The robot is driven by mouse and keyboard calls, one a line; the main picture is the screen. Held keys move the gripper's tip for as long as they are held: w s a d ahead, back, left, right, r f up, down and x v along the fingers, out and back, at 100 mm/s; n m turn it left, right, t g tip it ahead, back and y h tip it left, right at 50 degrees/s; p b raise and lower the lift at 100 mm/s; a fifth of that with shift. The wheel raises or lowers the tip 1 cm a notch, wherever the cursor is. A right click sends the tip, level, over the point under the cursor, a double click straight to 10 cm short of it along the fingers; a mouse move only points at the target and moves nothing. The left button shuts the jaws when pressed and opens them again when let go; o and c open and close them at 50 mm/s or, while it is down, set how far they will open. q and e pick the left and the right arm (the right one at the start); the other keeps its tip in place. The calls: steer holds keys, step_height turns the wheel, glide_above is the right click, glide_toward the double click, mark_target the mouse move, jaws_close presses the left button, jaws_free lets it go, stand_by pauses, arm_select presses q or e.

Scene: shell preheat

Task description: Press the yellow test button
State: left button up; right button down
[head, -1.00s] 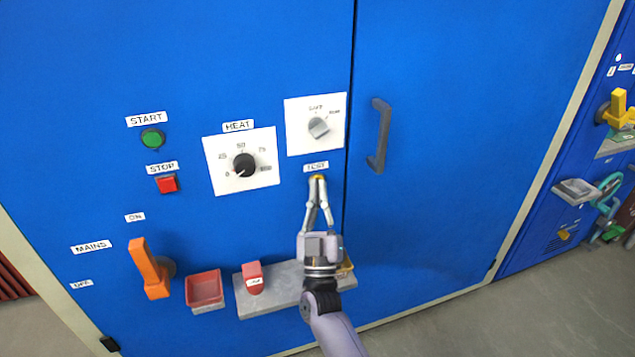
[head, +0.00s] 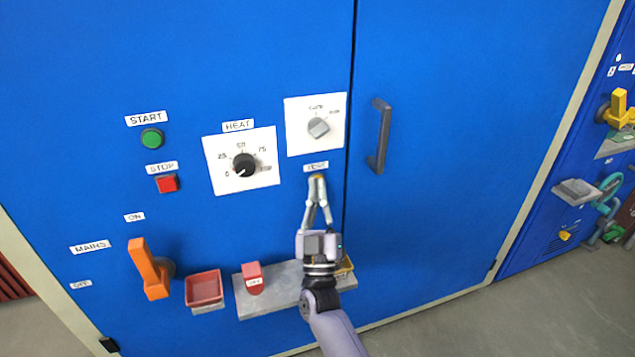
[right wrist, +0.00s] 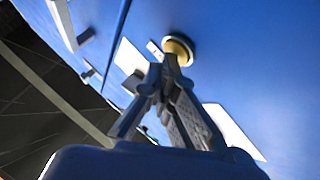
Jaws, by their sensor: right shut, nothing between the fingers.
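The yellow test button (head: 317,178) sits on the blue cabinet front under the TEST label, mostly hidden behind my fingertips in the head view. In the right wrist view the yellow button (right wrist: 178,50) shows with a pale ring around it, just beyond my fingertips. My right gripper (head: 318,184) is shut and empty, its fingertips at the button. In the right wrist view the closed fingertips (right wrist: 170,62) overlap the button's lower edge; whether they touch it or press it in I cannot tell. My left gripper is not in view.
Above the button is a white panel with a grey selector knob (head: 318,128). The HEAT dial (head: 244,165) and green START (head: 152,139) and red STOP (head: 168,184) buttons lie left. A dark door handle (head: 379,135) is right. A grey shelf (head: 275,297) juts out below, beside an orange lever (head: 150,268).

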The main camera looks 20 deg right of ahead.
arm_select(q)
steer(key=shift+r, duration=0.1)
arm_select(e)
steer(key=shift+w, duration=0.1)
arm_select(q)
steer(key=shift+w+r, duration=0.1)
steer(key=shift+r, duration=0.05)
arm_select(e)
steer(key=shift+w, duration=0.1)
steer(key=shift+s, duration=0.2)
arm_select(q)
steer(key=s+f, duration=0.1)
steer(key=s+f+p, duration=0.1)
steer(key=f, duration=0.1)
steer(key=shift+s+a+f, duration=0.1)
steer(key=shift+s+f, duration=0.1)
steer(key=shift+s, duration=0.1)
arm_select(e)
steer(key=shift+s, duration=0.65)
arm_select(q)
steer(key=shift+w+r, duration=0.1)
